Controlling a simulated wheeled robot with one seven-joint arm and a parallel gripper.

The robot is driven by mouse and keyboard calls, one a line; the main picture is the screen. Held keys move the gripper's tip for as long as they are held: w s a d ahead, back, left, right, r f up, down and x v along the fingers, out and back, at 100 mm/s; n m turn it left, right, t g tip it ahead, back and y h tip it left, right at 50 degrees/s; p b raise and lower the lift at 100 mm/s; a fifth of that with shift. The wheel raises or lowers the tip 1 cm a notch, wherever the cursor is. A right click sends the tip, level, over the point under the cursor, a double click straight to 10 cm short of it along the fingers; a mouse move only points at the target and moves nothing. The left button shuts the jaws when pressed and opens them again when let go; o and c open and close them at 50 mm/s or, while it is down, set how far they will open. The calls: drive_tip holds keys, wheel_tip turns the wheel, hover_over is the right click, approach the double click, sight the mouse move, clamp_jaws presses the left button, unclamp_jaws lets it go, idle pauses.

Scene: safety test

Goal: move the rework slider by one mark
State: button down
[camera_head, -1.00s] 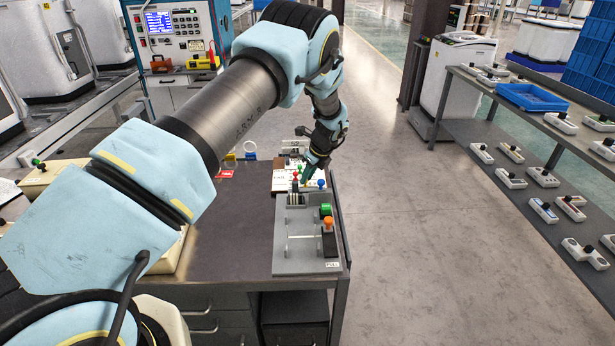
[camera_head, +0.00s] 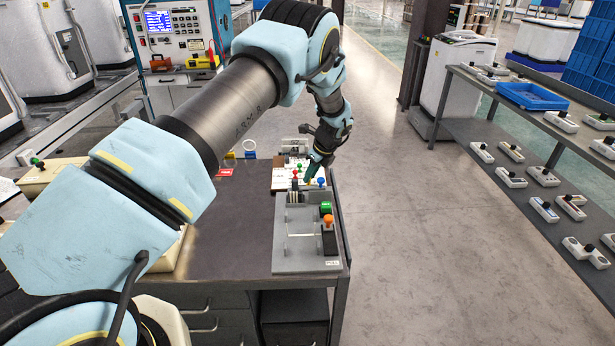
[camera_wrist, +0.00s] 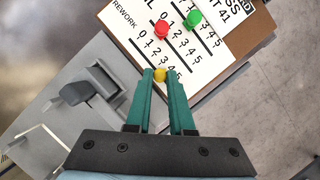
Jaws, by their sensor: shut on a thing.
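The score board (camera_wrist: 115,12) is a white panel on a brown base with REWORK, FAIL-like and PASS scales numbered 0 to 5. It also shows in the head view (camera_head: 281,183), partly hidden by my arm. The yellow knob (camera_wrist: 160,75) of the rework slider sits between the tips of my gripper (camera_wrist: 159,73), low on its scale towards the higher numbers; the exact mark is unclear. My gripper's green fingers are closed on this knob. The red knob (camera_wrist: 162,29) and green knob (camera_wrist: 193,19) stand on the neighbouring scales, clear of the fingers.
A grey fixture (camera_head: 293,262) with green and orange-topped parts stands on the bench directly in front of the board. A blue knob (camera_head: 320,182) is close to my gripper. The bench's right edge is close by, with open floor beyond. A red tag (camera_head: 226,172) lies left.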

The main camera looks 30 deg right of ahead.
drive_tip(key=shift+s+d, duration=0.1)
drive_tip(key=shift+d, duration=0.15)
drive_tip(key=c, duration=0.8)
unclamp_jaws()
drive_tip(key=shift+o, duration=0.2)
drive_tip(key=b+v, duration=0.2)
drive_tip(key=v, duration=0.8)
drive_tip(key=shift+r+b, duration=0.4)
drive_tip(key=shift+a, duration=0.1)
drive_tip(key=w+a+r+n+g, duration=0.1)
drive_tip(key=a+r+n, duration=0.2)
drive_tip(key=a+n, duration=0.7)
drive_tip(key=w+a+r+n+g, duration=0.1)
drive_tip(key=a+r+n, duration=0.35)
drive_tip(key=a, duration=1.25)
drive_tip(key=s+a+n+h, duration=0.1)
drive_tip(key=s+a+n, duration=0.7)
drive_tip(key=a, duration=0.2)
drive_tip(key=s+a+r+n, duration=0.1)
drive_tip(key=s+a+n, duration=0.6)
drive_tip(key=a, duration=0.3)
drive_tip(key=shift+s+n+g+h, duration=0.4)
drive_tip(key=shift+n, duration=0.35)
